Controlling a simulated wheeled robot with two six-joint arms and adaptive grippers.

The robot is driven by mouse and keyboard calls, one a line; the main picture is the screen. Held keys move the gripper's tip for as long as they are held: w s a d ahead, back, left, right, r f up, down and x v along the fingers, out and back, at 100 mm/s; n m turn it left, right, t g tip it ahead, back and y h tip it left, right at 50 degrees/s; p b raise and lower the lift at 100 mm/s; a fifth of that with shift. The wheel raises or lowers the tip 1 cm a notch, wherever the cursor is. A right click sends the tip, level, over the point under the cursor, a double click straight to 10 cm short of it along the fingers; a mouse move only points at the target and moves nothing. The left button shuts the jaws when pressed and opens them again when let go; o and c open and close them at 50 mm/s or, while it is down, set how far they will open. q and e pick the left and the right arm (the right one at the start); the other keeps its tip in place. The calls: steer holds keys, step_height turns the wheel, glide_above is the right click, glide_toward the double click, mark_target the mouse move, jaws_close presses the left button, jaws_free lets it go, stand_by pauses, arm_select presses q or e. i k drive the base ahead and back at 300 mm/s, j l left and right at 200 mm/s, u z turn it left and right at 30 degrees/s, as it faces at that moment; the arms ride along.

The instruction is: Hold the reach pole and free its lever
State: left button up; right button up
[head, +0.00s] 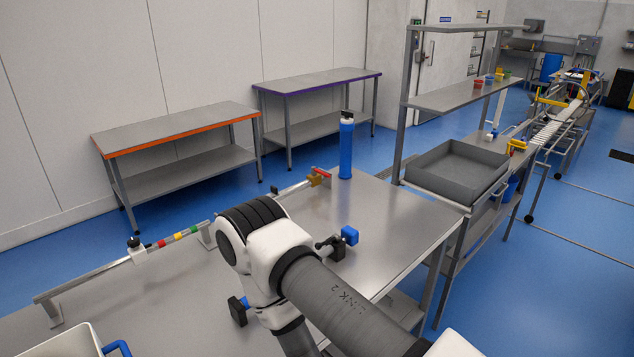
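A metal reach pole (90,278) lies slanting across the steel table, from the left edge towards the far edge. It rests on grey stands. It carries a black-and-white fitting (136,247) and red, yellow and green bands. Near its far end are a brass-coloured piece (315,181) and a small red lever (321,172); whether the lever is caught is too small to tell. My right arm crosses the middle of the table and hides part of the pole's surroundings.
A blue cylinder with a black top (346,150) stands at the table's far corner. A white tub (72,343) with a blue handle is at bottom left. A grey tray (455,180) sits on a bench to the right.

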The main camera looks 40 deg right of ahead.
mark_target(327, 241)
steer(key=l+u, duration=0.15)
steer(key=l, duration=1.85)
steer(key=z, duration=0.45)
steer(key=l+z, duration=0.15)
steer(key=z, duration=0.75)
steer(key=i+l+z, duration=0.1)
steer(key=z, duration=2.95)
steer(key=j+z, duration=0.15)
steer(key=z, duration=1.15)
steer(key=j+z, duration=0.1)
steer(key=z, duration=5.1)
steer(key=l+z, duration=0.15)
steer(key=z, duration=1.15)
